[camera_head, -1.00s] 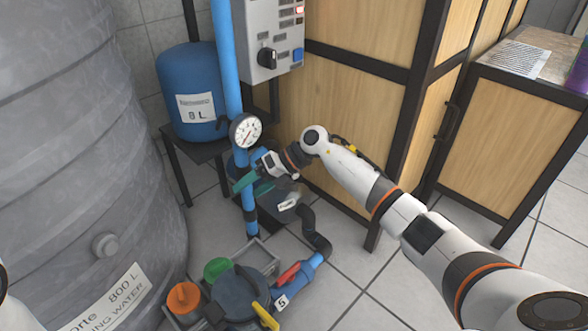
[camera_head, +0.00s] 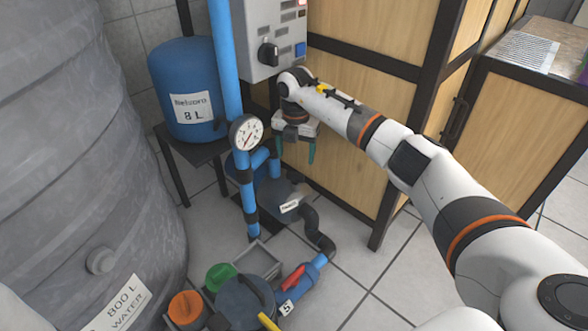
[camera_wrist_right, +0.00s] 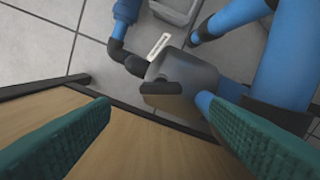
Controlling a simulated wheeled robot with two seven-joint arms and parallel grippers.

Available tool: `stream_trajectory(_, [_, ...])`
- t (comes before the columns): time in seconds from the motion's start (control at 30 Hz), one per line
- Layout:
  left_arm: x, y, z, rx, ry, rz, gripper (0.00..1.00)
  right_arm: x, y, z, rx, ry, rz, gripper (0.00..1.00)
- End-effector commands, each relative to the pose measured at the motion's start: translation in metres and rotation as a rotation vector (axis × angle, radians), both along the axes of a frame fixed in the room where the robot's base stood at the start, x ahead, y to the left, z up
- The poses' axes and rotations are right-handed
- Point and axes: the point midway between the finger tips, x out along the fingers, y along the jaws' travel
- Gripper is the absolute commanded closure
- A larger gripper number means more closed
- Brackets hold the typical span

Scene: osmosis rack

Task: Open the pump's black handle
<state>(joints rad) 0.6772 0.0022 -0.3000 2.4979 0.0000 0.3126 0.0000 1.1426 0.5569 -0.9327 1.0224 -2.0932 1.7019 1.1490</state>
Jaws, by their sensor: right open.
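The pump (camera_head: 283,200) is a dark cylinder with a white label, low among blue pipes by the wooden cabinet. In the right wrist view the pump (camera_wrist_right: 188,75) is grey, with a dark flat piece (camera_wrist_right: 161,89) on it; I cannot tell for sure whether this is the black handle. My right gripper (camera_head: 297,150) is open and empty above the pump, fingers pointing down. Its teal fingers frame the right wrist view, with the pump beyond them and no contact. My left gripper is out of view.
A pressure gauge (camera_head: 246,133) and blue upright pipe (camera_head: 228,60) stand left of my right gripper. The wooden cabinet (camera_head: 355,130) is close on the right. A control box (camera_head: 262,30) hangs above. A red handle (camera_head: 292,277) and coloured caps sit lower down. Open floor lies at lower right.

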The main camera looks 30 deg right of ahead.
Motion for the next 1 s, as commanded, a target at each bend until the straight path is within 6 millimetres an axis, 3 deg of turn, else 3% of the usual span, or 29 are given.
stream_trajectory(0.4, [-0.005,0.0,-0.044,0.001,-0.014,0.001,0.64,0.0,0.001,-0.066,0.004,0.0,0.003,0.29])
stream_trajectory(0.73, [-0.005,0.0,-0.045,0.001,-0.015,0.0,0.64,0.0,0.001,-0.068,0.004,-0.001,0.004,0.29])
stream_trajectory(1.0, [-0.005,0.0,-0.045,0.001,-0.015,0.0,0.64,0.0,0.001,-0.068,0.004,0.0,0.004,0.73])
